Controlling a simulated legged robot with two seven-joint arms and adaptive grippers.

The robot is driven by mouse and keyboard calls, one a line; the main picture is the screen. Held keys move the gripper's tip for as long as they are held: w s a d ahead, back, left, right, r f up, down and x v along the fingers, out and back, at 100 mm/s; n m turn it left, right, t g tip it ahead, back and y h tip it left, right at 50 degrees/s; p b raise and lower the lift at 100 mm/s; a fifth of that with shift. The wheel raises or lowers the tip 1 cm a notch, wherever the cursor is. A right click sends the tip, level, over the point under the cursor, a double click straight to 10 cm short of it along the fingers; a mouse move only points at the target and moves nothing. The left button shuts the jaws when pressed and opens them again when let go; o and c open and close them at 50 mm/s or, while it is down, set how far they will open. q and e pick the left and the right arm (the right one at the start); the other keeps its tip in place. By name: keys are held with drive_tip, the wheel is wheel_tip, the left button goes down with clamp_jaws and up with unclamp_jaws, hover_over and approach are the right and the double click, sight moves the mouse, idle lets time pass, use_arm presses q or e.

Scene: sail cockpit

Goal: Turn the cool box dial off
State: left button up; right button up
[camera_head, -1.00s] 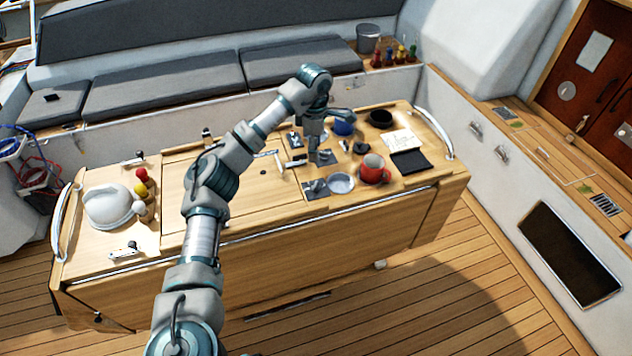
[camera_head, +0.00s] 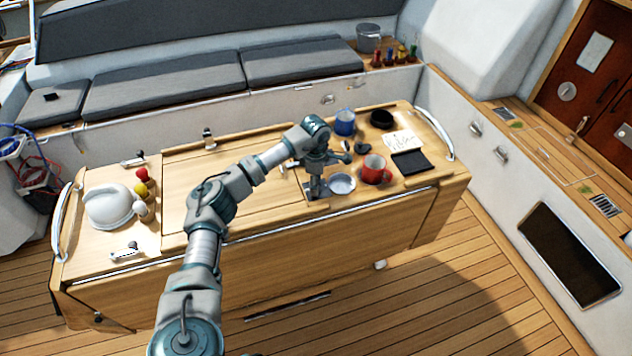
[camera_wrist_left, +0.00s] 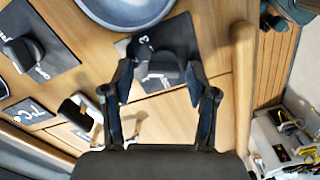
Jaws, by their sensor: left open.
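In the left wrist view, a dark dial knob (camera_wrist_left: 163,66) sits on a black label plate (camera_wrist_left: 181,35) on the wooden table. The fingers of my left gripper (camera_wrist_left: 160,80) are open, one on each side of the knob; I cannot tell whether they touch it. A second dark knob (camera_wrist_left: 20,50) on its own black plate is at the left of that view. The plate lettering is only partly readable, so I cannot tell which is the cool box dial. In the head view my left gripper (camera_head: 316,188) points down at the table's front edge. My right gripper is not in view.
A pale bowl (camera_head: 341,183) stands close right of the gripper, with a red mug (camera_head: 375,170) beyond it. A blue mug (camera_head: 345,121), a dark bowl (camera_head: 381,118) and a black pad (camera_head: 409,162) are farther right.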

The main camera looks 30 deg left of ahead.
use_arm(q)
drive_tip(key=shift+d, duration=0.15)
drive_tip(key=c, duration=0.5)
drive_tip(key=shift+d+r, duration=0.15)
drive_tip(key=shift+d, duration=0.15)
clamp_jaws()
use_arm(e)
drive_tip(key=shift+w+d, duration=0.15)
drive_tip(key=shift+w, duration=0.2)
use_arm(q)
drive_tip(key=shift+a, duration=0.1)
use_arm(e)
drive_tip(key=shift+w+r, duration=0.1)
